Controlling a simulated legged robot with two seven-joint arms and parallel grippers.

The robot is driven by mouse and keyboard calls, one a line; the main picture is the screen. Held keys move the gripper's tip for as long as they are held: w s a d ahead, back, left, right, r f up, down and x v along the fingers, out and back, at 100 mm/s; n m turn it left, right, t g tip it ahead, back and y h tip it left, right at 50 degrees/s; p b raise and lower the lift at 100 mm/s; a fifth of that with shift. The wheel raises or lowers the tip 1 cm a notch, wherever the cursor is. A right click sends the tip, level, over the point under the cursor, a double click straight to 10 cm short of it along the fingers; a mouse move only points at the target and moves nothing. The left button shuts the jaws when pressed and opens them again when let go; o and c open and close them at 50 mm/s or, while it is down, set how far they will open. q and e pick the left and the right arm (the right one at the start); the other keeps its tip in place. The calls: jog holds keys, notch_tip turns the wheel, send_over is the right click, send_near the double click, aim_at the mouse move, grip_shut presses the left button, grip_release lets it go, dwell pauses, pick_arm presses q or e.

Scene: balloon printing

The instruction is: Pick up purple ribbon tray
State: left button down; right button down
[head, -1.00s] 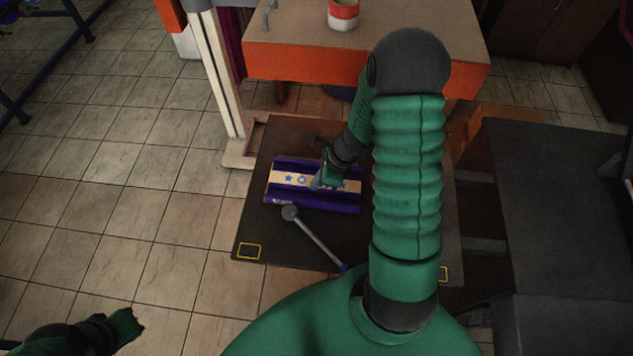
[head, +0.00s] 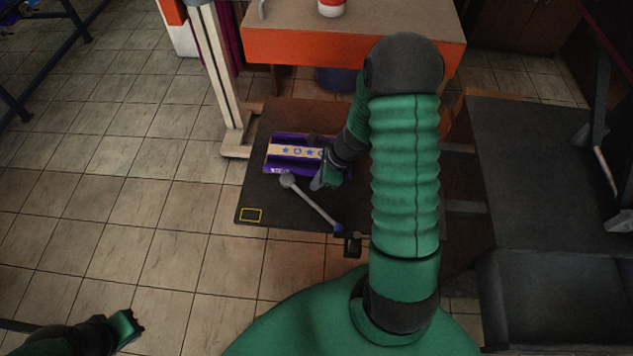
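The purple ribbon tray (head: 279,167) lies on the dark low table. It has purple sides and a cream middle strip with blue stars and rings. My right gripper (head: 318,184) is at the tray's front right edge, pointing down toward the table; I cannot tell whether it touches the tray. Its fingers are small and partly dark here, so their opening is unclear. My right arm hides the area to the right of the tray. My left gripper (head: 134,327) is low at the left over the floor, far from the tray, and its fingers are not clear.
A grey-headed rod (head: 312,204) lies on the dark table (head: 262,190) in front of the tray. An orange-edged table (head: 340,48) with a red and white cup (head: 331,8) stands behind. A pale post (head: 214,70) rises at the back left. Tiled floor is open at the left.

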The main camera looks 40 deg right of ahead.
jog(key=shift+s, duration=0.2)
jog(key=shift+d+f, duration=0.2)
jog(key=shift+d, duration=0.05)
jog(key=c, duration=1)
grip_release()
jog(key=shift+a+r, duration=0.1)
jog(key=shift+a, duration=0.15)
jog(key=shift+c, duration=0.2)
jog(key=o, duration=0.5)
jog(key=shift+o, duration=0.5)
jog(key=shift+d, duration=0.2)
